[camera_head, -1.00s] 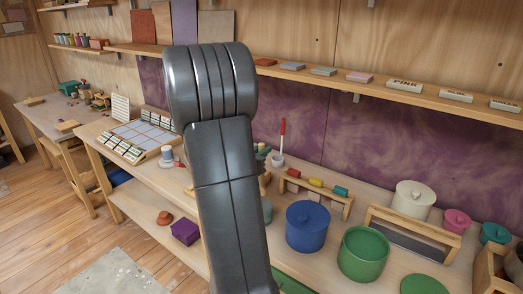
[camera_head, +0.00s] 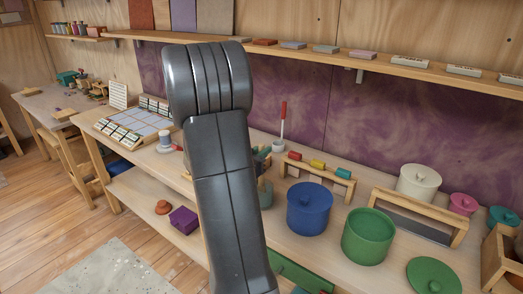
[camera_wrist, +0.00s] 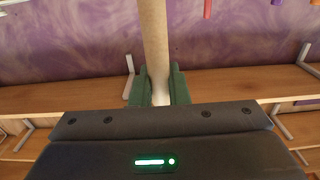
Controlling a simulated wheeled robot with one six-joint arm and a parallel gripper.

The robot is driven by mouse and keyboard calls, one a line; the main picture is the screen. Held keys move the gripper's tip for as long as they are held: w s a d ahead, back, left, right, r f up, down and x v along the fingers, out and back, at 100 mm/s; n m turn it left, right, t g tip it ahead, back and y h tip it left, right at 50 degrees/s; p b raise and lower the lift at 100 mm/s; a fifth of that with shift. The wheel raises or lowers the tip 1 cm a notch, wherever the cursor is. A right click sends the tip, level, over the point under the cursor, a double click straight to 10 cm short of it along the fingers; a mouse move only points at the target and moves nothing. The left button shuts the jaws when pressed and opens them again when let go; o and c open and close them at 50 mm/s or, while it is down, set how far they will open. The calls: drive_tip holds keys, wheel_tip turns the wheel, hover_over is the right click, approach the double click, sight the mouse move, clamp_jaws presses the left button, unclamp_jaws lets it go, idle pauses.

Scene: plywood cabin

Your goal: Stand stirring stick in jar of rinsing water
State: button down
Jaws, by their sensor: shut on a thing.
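The stirring stick looks like a pale wooden rod (camera_wrist: 154,45) in the wrist view. My gripper (camera_wrist: 158,88) is shut on it, with a green finger on each side. The rod runs from between the fingers to the top edge of that view, and its far end is out of frame. In the head view my arm hides most of my gripper and the stick. I cannot make out a jar of rinsing water for certain in either view.
The bench holds a blue lidded pot (camera_head: 309,208), a green pot (camera_head: 368,236), a green lid (camera_head: 434,275) and a small white holder with a red-tipped rod (camera_head: 282,125). A wall shelf (camera_head: 350,62) runs behind. Floor at the left front is clear.

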drive_tip(key=shift+f, duration=0.15)
drive_tip(key=c, duration=1.3)
unclamp_jaws()
drive_tip(key=b+v, duration=0.1)
drive_tip(key=v, duration=1.3)
drive_tip(key=shift+b, duration=0.3)
drive_tip(key=shift+w+d, duration=0.1)
